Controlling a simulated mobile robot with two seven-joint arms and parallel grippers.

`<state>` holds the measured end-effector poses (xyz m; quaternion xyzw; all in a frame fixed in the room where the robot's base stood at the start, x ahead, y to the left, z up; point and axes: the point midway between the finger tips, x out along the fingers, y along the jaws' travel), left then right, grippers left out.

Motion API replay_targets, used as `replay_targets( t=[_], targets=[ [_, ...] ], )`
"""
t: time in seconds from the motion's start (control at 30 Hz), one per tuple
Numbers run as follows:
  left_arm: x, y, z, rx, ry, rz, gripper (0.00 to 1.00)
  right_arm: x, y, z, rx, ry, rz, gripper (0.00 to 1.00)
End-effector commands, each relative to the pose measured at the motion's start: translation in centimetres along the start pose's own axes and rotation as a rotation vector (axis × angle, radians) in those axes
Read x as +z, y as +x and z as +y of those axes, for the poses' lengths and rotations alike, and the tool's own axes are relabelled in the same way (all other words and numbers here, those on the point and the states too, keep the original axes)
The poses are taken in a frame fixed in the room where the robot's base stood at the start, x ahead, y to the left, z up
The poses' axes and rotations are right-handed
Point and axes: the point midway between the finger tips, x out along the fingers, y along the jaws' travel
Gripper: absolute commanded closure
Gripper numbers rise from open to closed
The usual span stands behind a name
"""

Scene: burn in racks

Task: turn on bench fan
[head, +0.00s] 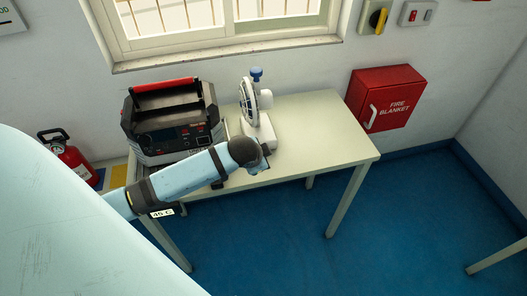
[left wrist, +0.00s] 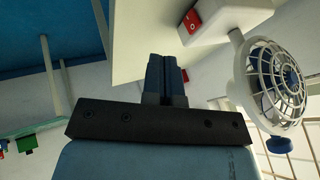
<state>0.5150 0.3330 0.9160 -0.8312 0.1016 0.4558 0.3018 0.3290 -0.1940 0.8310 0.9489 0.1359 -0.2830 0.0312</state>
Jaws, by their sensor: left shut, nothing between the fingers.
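The bench fan (head: 250,102) stands upright on the table, with a white caged head, a blue knob on top and a white base (head: 259,133). In the left wrist view the fan's caged head (left wrist: 272,82) is at the right, and a red rocker switch (left wrist: 193,20) shows on its base. My left gripper (left wrist: 166,58) is shut and empty, its fingertips a little short of the switch in that picture and apart from it. In the head view my left arm reaches in front of the base, and its fingers are mostly hidden. My right gripper is not in view.
A dark machine with a red handle (head: 164,85) stands left of the fan on the cream table (head: 322,135). The table's right side is clear. A red fire blanket box (head: 385,96) hangs on the wall, and a fire extinguisher (head: 68,162) stands at the left.

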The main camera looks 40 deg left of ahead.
Motion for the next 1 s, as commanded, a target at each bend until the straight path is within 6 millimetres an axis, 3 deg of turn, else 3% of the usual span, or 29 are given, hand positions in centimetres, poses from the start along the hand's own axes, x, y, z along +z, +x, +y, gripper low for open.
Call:
replay_targets(
  t=[0.47, 0.7, 1.0],
  targets=[
    [0.0, 9.4, 0.0, 0.001, -0.001, -0.002, 1.00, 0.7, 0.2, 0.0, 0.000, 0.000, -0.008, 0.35],
    [0.1, 11.0, -2.7, -0.001, 0.001, -0.001, 1.00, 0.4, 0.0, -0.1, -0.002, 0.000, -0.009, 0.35],
    [0.2, 11.5, -3.3, 0.001, 0.000, 0.000, 1.00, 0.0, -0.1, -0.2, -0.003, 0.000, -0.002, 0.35]
  ],
)
